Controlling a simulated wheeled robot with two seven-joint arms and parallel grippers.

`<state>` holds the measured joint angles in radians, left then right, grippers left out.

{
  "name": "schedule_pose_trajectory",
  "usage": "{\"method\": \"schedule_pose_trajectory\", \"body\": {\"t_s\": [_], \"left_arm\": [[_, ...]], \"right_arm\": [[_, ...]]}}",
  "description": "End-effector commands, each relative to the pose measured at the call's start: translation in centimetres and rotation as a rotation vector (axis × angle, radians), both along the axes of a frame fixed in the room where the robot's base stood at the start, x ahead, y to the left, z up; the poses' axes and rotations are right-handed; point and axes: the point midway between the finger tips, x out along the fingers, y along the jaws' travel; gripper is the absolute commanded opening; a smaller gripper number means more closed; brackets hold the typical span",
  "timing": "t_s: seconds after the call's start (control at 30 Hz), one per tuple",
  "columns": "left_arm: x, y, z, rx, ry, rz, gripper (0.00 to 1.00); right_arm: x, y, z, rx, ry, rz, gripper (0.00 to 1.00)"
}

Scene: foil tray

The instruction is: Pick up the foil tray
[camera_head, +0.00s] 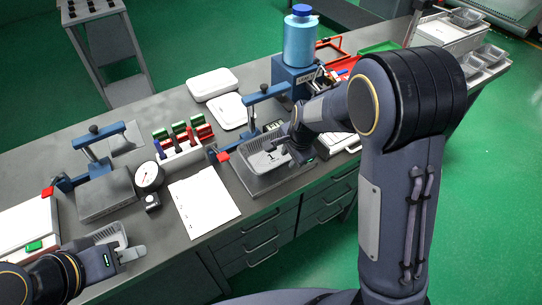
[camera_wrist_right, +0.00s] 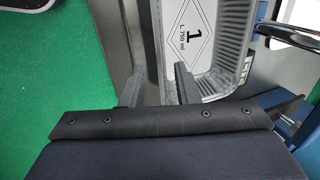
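A grey foil tray (camera_head: 256,163) with a printed "1" sits on the flat plate of a blue-framed press, right of the table's middle. In the right wrist view the tray (camera_wrist_right: 234,60) shows its ribbed wall and a label reading "1". My right gripper (camera_wrist_right: 158,88) is open, one finger on each side of the tray's near wall; I cannot tell if they touch it. It also shows in the head view (camera_head: 291,155), at the tray's right end. My left gripper (camera_head: 138,254) is at the lower left, beside a second grey tray (camera_head: 112,234); its opening is unclear.
Another blue-framed press (camera_head: 106,196) stands at the left, with a round gauge (camera_head: 149,176) beside it. A white sheet (camera_head: 204,201) lies between the presses. A rack of coloured clips (camera_head: 181,152) and a blue bottle (camera_head: 300,40) stand behind. Green floor is free in front.

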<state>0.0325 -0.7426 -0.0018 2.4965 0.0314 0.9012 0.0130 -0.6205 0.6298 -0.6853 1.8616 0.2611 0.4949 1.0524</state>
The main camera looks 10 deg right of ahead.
Motion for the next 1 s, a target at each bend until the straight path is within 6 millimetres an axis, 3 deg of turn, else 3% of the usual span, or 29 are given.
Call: {"method": "schedule_pose_trajectory", "body": {"t_s": [0.3, 0.6, 0.83, 1.0], "left_arm": [[0.0, 0.0, 0.5, 0.000, 0.000, 0.000, 0.36], [0.0, 0.0, 0.5, 0.000, 0.000, 0.000, 0.36], [0.0, 0.0, 0.5, 0.000, 0.000, 0.000, 0.36], [0.0, 0.0, 0.5, 0.000, 0.000, 0.000, 0.36]], "right_arm": [[1.4, 1.2, -4.0, 0.000, 0.002, 0.000, 0.28], [1.6, 1.4, -4.6, 0.002, 0.001, 0.002, 0.28], [1.5, 1.4, -4.6, 0.002, 0.001, 0.002, 0.00], [1.5, 1.4, -4.6, 0.001, 0.001, 0.003, 0.00]]}}
